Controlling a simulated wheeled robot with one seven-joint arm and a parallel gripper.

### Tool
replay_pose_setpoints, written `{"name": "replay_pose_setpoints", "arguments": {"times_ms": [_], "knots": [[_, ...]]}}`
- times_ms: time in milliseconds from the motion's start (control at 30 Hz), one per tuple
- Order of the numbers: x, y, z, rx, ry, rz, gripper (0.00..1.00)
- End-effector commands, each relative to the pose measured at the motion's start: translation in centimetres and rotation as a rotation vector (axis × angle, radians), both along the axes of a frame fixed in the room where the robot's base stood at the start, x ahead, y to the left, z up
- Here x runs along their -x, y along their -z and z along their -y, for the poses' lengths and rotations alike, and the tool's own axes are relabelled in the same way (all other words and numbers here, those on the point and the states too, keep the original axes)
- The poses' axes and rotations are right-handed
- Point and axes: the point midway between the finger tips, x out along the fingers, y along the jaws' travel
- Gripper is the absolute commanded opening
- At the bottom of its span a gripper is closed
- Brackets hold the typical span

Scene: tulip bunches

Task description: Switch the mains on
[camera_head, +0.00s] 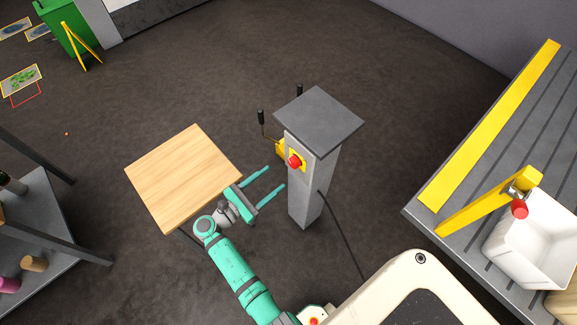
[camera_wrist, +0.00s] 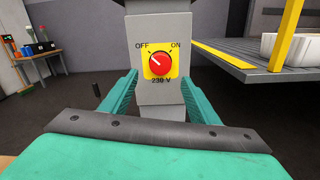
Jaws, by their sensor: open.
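The mains switch is a red rotary knob (camera_wrist: 159,64) on a yellow plate (camera_wrist: 170,73), marked OFF at left, ON at right and 230 V below. In the wrist view the white mark on the knob points up and left, toward OFF. The knob (camera_head: 294,161) sits on the upper face of a grey pillar (camera_head: 304,198) with a dark square top. My gripper (camera_head: 277,178) is open and empty, its two teal fingers pointing at the pillar from the left, short of it. In the wrist view the fingers (camera_wrist: 160,95) stand either side of the knob, apart from it.
A wooden-topped table (camera_head: 184,175) stands left of the pillar, close beside my gripper. Yellow hardware with black handles (camera_head: 261,118) is behind the pillar. A black cable (camera_head: 343,235) runs down from it. A slatted grey bench (camera_head: 470,165) with a white bin (camera_head: 530,240) is at right.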

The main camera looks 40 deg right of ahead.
Motion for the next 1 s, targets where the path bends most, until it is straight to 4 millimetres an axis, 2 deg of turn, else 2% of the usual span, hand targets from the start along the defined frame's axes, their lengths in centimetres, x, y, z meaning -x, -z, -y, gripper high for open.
{"name": "replay_pose_setpoints", "arguments": {"times_ms": [300, 500, 900, 933, 1000], "knots": [[-0.3, 0.1, 5.7, -0.002, 0.004, 0.001, 0.55], [-0.5, 0.1, 7.9, -0.002, 0.002, 0.002, 0.55], [-0.6, 0.1, 8.6, -0.002, -0.001, 0.002, 0.55], [-0.6, 0.1, 8.6, -0.002, -0.001, 0.002, 0.53], [-0.6, 0.1, 8.6, -0.002, -0.001, 0.002, 0.36]]}}
